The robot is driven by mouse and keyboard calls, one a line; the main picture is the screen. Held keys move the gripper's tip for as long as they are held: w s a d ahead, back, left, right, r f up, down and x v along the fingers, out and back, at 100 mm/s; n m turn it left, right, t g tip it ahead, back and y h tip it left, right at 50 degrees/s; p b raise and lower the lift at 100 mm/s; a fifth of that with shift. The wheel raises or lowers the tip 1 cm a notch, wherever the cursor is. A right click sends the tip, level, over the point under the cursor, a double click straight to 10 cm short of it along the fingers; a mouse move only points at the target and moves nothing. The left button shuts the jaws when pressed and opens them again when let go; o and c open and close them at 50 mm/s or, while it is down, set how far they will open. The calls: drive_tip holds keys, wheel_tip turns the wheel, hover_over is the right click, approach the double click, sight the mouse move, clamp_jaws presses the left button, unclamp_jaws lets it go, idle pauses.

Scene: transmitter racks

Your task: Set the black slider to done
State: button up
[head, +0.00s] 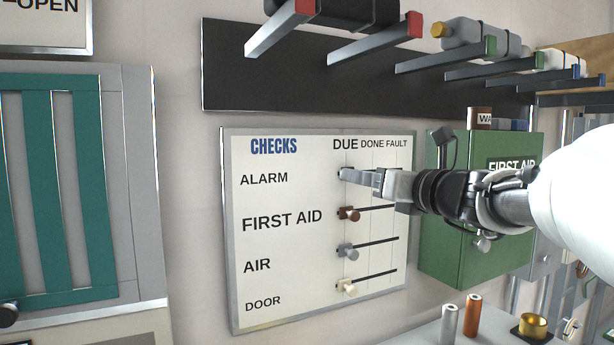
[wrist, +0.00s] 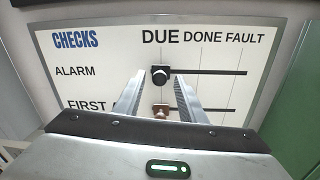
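The white CHECKS board (head: 275,290) hangs on the wall with DUE, DONE and FAULT columns. The black slider (wrist: 159,78) is at the DUE end of the ALARM row's slot, as the wrist view shows. In the head view my gripper mostly hides it. My gripper (head: 345,174) reaches in from the right at the ALARM row. In the wrist view its two fingers (wrist: 160,84) are apart, one on each side of the black knob, with visible gaps. Whether the tips are level with the knob in depth is hard to tell.
Below, the brown slider (head: 349,214), grey slider (head: 347,251) and cream slider (head: 347,287) also stand under DUE. A green first aid box (head: 455,255) projects from the wall right of the board, behind my arm. Rack prongs (head: 375,45) stick out above.

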drive_tip(key=shift+w, duration=0.1)
drive_tip(key=shift+c, duration=0.2)
clamp_jaws()
drive_tip(key=w+d+p, duration=0.1)
drive_tip(key=w+d, duration=0.1)
drive_tip(key=d, duration=0.4)
drive_tip(key=shift+w+d+p, duration=0.2)
drive_tip(key=shift+w+p, duration=0.1)
drive_tip(key=shift+p, duration=0.1)
drive_tip(key=shift+o, duration=0.2)
unclamp_jaws()
